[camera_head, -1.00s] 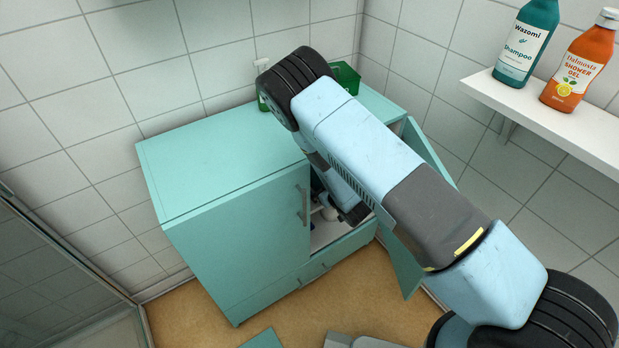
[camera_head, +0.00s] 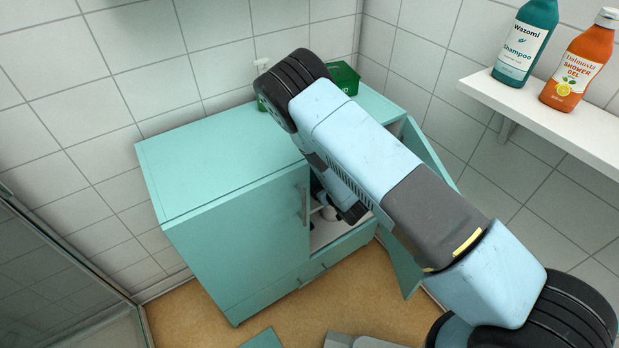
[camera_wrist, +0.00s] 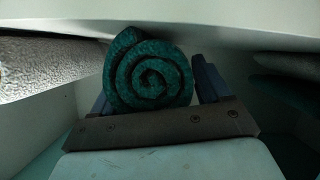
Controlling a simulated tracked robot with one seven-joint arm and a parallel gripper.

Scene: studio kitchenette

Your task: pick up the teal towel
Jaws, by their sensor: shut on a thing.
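The teal towel (camera_wrist: 150,75) is rolled up, its spiral end facing the camera in the wrist view. It sits between the two dark fingers of my gripper (camera_wrist: 152,88), which is shut on it. The towel is inside the teal cabinet (camera_head: 235,235), close under a pale surface above it. In the head view my arm hides the towel, and the gripper reaches in through the cabinet's open front.
A light grey roll (camera_wrist: 45,68) lies left of the towel, and a dark item (camera_wrist: 285,65) lies at right. The cabinet door (camera_head: 405,262) stands open on the right. A wall shelf (camera_head: 550,112) holds shampoo (camera_head: 525,42) and shower gel (camera_head: 580,62). A green box (camera_head: 346,78) stands on top.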

